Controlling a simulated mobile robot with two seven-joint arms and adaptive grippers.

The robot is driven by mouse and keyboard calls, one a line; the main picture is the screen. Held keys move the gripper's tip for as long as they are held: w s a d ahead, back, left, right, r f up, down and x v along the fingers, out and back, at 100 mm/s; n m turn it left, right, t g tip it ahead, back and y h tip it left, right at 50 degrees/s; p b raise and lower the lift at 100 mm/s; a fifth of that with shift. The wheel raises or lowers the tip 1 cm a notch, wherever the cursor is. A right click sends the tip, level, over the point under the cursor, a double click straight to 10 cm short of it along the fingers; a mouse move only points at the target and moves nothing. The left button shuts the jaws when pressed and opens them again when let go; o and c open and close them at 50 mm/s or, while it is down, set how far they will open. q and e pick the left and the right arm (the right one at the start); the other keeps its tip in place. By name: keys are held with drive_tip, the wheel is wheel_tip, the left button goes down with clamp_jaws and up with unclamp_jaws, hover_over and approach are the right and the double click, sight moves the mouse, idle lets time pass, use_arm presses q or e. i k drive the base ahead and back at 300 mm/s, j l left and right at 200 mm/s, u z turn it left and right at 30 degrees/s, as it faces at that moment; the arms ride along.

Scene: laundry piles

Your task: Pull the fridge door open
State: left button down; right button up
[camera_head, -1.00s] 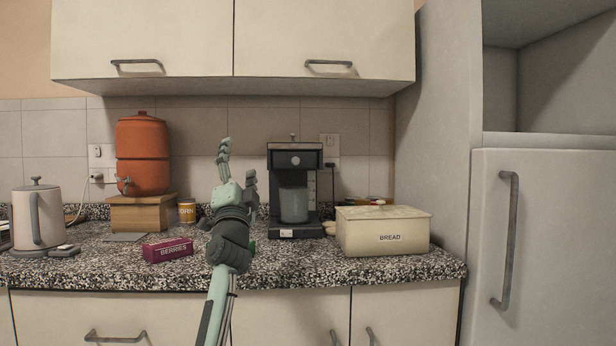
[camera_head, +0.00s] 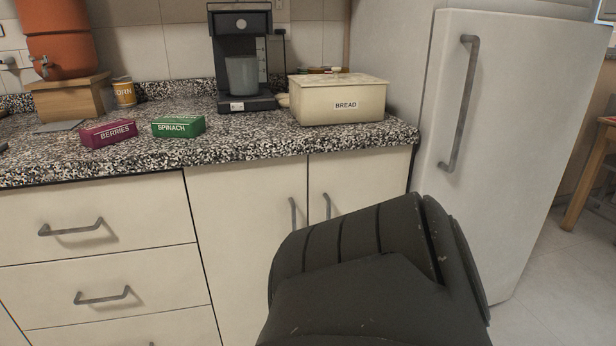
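The fridge door (camera_head: 510,130) is a tall pale grey-white panel at the right. It looks shut, with no visible gap along its left edge. Its long vertical grey bar handle (camera_head: 461,105) is near the left edge and is in plain view, with nothing touching it. A large black part of my own arm fills the lower middle and covers the cabinet front just left of the door's lower part. Neither gripper is in view.
A speckled counter (camera_head: 250,142) runs along the left with a coffee machine (camera_head: 240,55), a bread box (camera_head: 338,100), a berries box (camera_head: 108,133) and a spinach box (camera_head: 178,127). Drawers with bar handles are below. Floor (camera_head: 548,275) is open at right; a wooden table leg (camera_head: 588,185) stands beyond.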

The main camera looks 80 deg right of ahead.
sight(507, 98)
drive_tip(key=i+l+z, duration=0.3)
drive_tip(key=i+l, duration=0.4)
drive_tip(key=i+z, duration=0.1)
drive_tip(key=z, duration=3.5)
